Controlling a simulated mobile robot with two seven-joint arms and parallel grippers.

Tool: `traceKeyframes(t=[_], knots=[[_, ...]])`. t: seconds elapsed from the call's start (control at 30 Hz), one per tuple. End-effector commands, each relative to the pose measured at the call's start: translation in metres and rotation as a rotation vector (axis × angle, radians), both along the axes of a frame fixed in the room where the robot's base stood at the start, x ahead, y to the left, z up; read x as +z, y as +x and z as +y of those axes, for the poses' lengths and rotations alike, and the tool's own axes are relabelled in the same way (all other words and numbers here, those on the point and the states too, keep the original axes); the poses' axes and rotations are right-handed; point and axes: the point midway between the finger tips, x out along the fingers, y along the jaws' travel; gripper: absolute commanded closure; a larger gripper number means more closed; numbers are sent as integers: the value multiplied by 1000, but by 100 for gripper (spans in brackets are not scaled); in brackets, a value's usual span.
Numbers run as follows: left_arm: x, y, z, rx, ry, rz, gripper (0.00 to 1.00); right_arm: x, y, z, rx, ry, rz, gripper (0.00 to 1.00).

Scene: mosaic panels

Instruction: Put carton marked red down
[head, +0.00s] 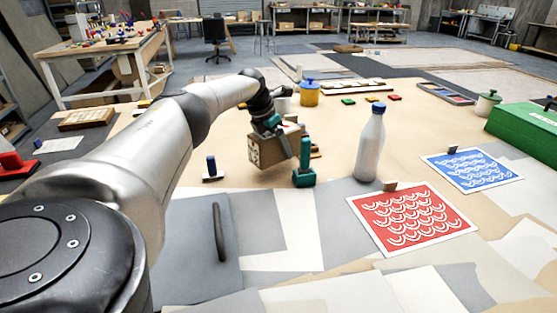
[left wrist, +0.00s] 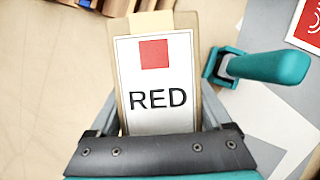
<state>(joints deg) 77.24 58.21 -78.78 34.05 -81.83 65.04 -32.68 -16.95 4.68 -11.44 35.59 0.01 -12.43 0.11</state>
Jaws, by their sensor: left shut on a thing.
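The carton marked red (head: 275,147) is a brown cardboard box over the work table. Its label (left wrist: 160,85) shows a red square and the word RED in the left wrist view. My left gripper (head: 268,122) is shut on the carton, with a finger on either side of it. The carton is upright or nearly so and low over the table; I cannot tell whether its bottom touches the surface. My right gripper is not in view.
A teal-handled tool (head: 304,172) stands close to the carton's right. A grey bottle (head: 370,145) stands further right. A blue-knobbed stamp (head: 212,168) is left of the carton. Red (head: 412,216) and blue (head: 471,169) patterned sheets lie at right. Bare table shows left of the carton.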

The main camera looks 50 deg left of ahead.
Motion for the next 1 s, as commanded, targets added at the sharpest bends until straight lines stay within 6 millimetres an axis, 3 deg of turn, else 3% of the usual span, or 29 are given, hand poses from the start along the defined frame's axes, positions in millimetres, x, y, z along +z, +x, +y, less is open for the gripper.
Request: traceKeyframes(t=[0.3,0.5,0.7,0.73,0.87,1.0], knots=[[-38,1,0,2,-1,-3,100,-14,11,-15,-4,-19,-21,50],[-39,1,0,1,0,-5,100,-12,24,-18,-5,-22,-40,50],[-42,1,0,1,0,-4,100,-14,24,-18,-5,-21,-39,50],[-44,0,0,0,1,2,17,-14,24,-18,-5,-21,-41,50],[-44,0,0,0,1,2,2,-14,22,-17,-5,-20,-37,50],[-44,0,0,0,0,2,0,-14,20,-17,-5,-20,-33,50]])
